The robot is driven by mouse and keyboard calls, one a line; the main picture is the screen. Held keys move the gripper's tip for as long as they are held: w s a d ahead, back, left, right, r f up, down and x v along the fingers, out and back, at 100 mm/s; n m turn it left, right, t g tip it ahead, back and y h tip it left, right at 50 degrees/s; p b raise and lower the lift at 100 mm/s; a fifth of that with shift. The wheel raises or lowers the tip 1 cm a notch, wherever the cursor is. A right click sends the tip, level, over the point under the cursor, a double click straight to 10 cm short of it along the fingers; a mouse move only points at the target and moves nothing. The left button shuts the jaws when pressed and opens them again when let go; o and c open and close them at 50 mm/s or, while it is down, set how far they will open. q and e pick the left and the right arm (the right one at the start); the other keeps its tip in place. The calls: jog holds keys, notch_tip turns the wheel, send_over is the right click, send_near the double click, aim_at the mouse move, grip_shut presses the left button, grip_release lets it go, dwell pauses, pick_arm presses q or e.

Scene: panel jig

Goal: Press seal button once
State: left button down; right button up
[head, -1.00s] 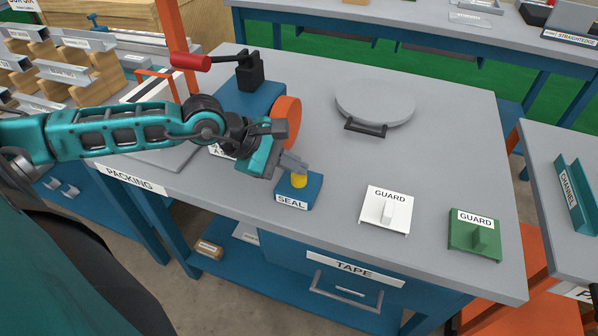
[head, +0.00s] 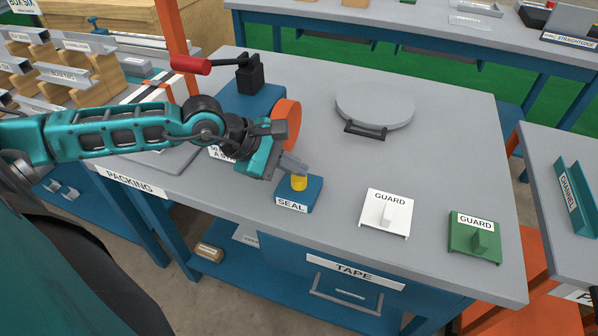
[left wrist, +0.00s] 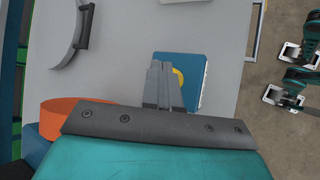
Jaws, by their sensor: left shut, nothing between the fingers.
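The seal button is a yellow cap (head: 299,182) on a blue box (head: 312,192) labelled SEAL, near the front edge of the grey packing table. My left gripper (head: 298,168) is shut and empty, its fingertips right at the top of the yellow cap. I cannot tell whether they touch it. In the left wrist view the shut fingers (left wrist: 163,88) lie over the blue box (left wrist: 194,70) and hide part of the yellow cap (left wrist: 179,77). My right gripper is in neither view.
A white GUARD block (head: 386,213) and a green GUARD block (head: 474,237) stand to the right. Behind are an orange disc (head: 288,118), a red-handled lever (head: 190,63) and a round grey lid (head: 375,103). The tabletop between the box and the lid is clear.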

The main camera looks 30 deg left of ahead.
aim_at(294, 178)
pick_arm(q)
jog(key=shift+r+p, duration=0.3)
jog(key=shift+r, duration=0.4)
jog(key=shift+r+p, duration=1.5)
jog(key=shift+r, duration=1.05)
